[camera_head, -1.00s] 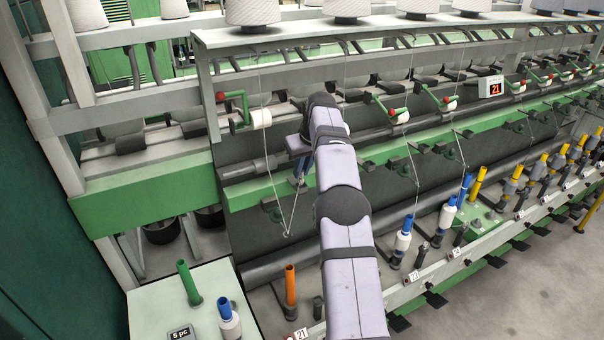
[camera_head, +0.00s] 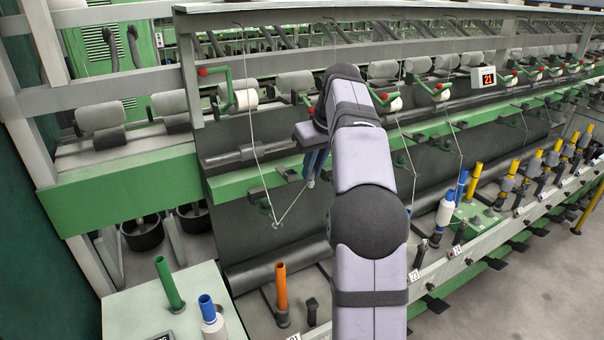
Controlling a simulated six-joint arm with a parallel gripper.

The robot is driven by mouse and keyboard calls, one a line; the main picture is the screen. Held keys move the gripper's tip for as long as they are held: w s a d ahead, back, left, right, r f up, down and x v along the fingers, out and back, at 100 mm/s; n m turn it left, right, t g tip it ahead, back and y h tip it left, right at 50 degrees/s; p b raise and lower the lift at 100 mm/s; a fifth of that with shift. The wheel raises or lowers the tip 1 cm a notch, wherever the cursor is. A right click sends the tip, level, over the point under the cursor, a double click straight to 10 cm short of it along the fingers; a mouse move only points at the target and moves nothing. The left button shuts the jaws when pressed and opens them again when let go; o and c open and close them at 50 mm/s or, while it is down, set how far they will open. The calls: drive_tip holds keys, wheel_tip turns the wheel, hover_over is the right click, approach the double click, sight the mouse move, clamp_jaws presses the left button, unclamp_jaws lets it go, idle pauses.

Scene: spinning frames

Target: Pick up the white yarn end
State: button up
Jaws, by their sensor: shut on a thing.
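My gripper is shut on the yarn end, a little above and to the right of the hook. The tip of the yarn is too small to make out between the dark fingers. My lilac arm covers part of the frame to the right of the gripper.
An orange tube (camera_head: 281,287) stands on a spindle below. A white table (camera_head: 140,310) at bottom left bears a green tube (camera_head: 168,284) and a blue-topped bobbin (camera_head: 212,322). Green arms with red knobs stick out above.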

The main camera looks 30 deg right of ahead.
drive_tip(key=s+b, duration=0.3)
drive_tip(key=s, duration=0.3)
drive_tip(key=shift+s, duration=0.35)
drive_tip(key=shift+f, duration=0.15)
drive_tip(key=s+a+f+b, duration=0.1)
drive_tip(key=a+f, duration=0.2)
drive_tip(key=f, duration=1.5)
drive_tip(key=a+f+b, duration=0.2)
drive_tip(key=a+f, duration=0.2)
drive_tip(key=f, duration=1.5)
drive_tip(key=w+d+f, duration=0.1)
drive_tip(key=w+d, duration=0.4)
drive_tip(key=d, duration=0.2)
drive_tip(key=shift+f, duration=0.4)
drive_tip(key=shift+f, duration=0.35)
